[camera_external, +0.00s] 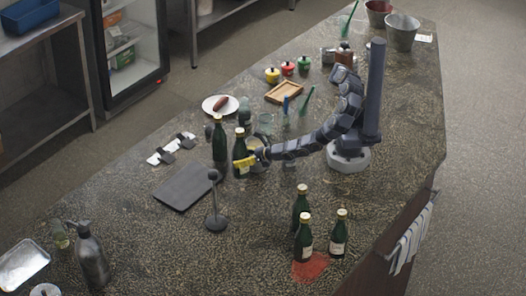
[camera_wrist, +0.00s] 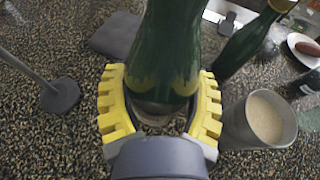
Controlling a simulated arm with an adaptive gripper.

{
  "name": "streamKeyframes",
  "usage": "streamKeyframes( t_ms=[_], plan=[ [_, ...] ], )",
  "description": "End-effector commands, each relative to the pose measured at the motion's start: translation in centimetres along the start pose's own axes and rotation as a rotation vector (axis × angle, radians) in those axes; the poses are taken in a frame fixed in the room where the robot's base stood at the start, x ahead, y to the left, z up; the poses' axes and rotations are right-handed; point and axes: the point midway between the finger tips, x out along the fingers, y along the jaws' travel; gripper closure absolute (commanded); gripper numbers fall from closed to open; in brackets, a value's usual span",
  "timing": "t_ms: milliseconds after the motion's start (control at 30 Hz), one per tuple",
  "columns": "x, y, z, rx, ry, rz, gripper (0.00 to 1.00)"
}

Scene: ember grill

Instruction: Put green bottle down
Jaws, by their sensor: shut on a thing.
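A green bottle (camera_wrist: 165,45) stands upright between the yellow fingers of my gripper (camera_wrist: 160,110) in the wrist view. My gripper is shut on it low on its body. In the external view my gripper (camera_external: 252,163) holds this bottle (camera_external: 240,148) at the middle of the counter. I cannot tell whether its base touches the counter. Three more green bottles (camera_external: 304,238) stand at the front, near a red patch (camera_external: 311,267).
A dark flat board (camera_external: 184,187) and a stand with a round base (camera_external: 215,222) are left of my gripper. A plate with a sausage (camera_external: 213,108) lies behind. Open counter lies in front.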

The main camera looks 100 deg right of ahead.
Motion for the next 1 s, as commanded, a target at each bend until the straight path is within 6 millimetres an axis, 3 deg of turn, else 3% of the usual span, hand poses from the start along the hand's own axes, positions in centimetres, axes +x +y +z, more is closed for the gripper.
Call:
streamKeyframes(
  t_ms=[133, 567, 967, 1000],
  plan=[
    [-0.5, 0.1, 1.7, 0.002, -0.008, 0.001, 0.73],
    [-1.0, 0.1, 2.9, 0.002, -0.005, 0.002, 0.73],
    [-2.7, 0.1, 7.4, 0.005, -0.005, 0.002, 0.73],
    [-2.9, 0.8, 7.0, -0.004, -0.002, 0.018, 0.73]
  ],
)
